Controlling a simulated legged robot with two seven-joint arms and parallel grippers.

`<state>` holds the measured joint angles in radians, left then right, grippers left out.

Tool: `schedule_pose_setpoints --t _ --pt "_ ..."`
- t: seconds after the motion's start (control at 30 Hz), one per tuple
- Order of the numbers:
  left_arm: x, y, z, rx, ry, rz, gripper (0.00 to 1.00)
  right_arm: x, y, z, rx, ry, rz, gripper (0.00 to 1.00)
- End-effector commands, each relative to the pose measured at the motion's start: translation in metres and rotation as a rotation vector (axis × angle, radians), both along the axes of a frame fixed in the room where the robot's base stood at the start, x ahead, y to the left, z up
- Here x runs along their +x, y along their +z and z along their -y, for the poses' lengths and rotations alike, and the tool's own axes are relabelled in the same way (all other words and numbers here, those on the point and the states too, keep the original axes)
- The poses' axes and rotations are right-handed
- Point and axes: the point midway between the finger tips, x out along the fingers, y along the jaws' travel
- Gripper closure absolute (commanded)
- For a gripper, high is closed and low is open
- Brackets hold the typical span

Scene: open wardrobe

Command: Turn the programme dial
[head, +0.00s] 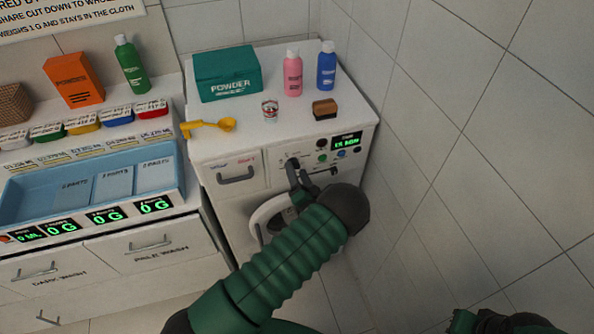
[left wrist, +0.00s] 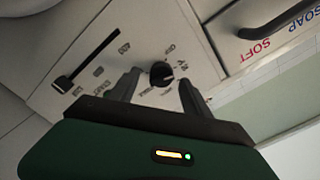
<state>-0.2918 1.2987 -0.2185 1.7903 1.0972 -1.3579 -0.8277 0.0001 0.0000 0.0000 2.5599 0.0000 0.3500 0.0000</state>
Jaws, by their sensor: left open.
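The programme dial is a round black knob (left wrist: 162,74) with a light pointer line, on the white front panel of the washing machine (head: 230,208). Small printed marks ring it. My left gripper (head: 297,172) is at the panel in the head view and mostly hides the dial there. In the left wrist view, the open fingers of my left gripper (left wrist: 159,80) stand on either side of the dial, with gaps visible between them and the knob. I cannot tell how far the fingertips are from the panel. A green-lit display (head: 346,143) is right of the dial; its text is hard to read.
The detergent drawer (head: 237,170) is left of the dial. A powder box (head: 226,75), pink bottle (head: 292,75), blue bottle (head: 326,68), small cup (head: 270,108), brush (head: 324,109) and yellow scoop (head: 210,127) stand on top. A tiled wall (head: 450,150) closes the right side.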

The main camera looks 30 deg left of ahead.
Motion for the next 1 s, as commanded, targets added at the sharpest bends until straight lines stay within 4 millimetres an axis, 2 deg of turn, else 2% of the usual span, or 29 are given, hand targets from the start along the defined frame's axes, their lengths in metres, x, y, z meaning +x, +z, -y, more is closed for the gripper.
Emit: schedule_pose_setpoints --t 0.2,0.4,0.57,1.0 --pt "-0.034 -0.005 0.045 -0.001 -0.006 -0.002 0.43 0.0 -0.018 0.0 0.0 0.0 0.0 1.0" --pt "-0.06 -0.004 0.076 0.0 -0.006 -0.004 0.43 0.0 -0.025 0.0 0.0 0.0 0.0 1.0" --pt "-0.066 -0.002 0.083 0.001 -0.003 -0.003 0.43 0.0 -0.026 0.0 0.0 0.0 0.0 1.0" --pt "-0.064 -0.002 0.083 -0.025 -0.009 -0.003 0.43 0.0 -0.025 0.0 0.0 0.0 0.0 1.0"
